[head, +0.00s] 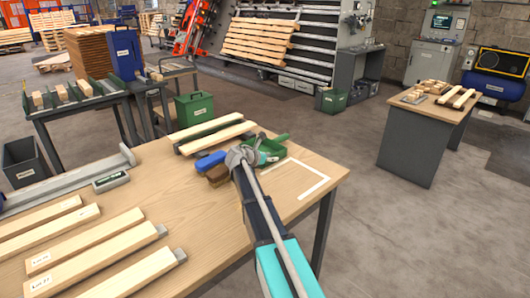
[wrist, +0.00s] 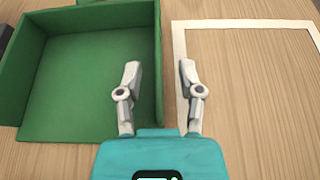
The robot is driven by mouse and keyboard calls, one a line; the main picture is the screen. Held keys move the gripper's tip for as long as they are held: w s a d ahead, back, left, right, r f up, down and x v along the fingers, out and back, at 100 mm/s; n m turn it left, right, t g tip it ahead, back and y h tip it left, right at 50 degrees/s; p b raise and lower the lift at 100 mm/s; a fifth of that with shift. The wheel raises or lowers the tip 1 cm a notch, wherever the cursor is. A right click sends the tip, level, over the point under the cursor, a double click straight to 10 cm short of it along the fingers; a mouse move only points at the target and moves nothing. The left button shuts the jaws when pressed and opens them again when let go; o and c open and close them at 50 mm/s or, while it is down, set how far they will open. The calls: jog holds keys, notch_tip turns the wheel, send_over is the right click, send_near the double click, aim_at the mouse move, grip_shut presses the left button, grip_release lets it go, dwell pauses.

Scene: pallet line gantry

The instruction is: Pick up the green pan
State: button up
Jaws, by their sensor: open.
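The green pan (head: 270,151) lies on the wooden table near its far right part, partly hidden behind my gripper (head: 245,154) in the head view. In the wrist view the pan (wrist: 85,85) fills the upper left, showing its flat floor and raised walls. My gripper (wrist: 160,72) is open and empty. Its left finger appears over the pan's inside and its right finger outside, with the pan's right wall between them. I cannot tell how far the fingertips are above the wall.
A blue-and-brown brush-like item (head: 211,162) lies just left of my gripper. A white outlined rectangle (head: 313,192) on the table to the right is empty. Two wooden slats (head: 215,137) lie behind. Several labelled boards (head: 85,252) cover the table's left front.

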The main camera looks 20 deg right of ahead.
grip_shut()
jog(key=shift+r, duration=0.15)
dwell(0.5)
notch_tip(320, 180, up, 2)
jog(key=shift+p, duration=1.15)
jog(key=s+a+r+p, duration=0.1)
jog(key=s+r+p, duration=0.9)
jog(key=s, duration=0.4)
jog(key=shift+r+p, duration=0.35)
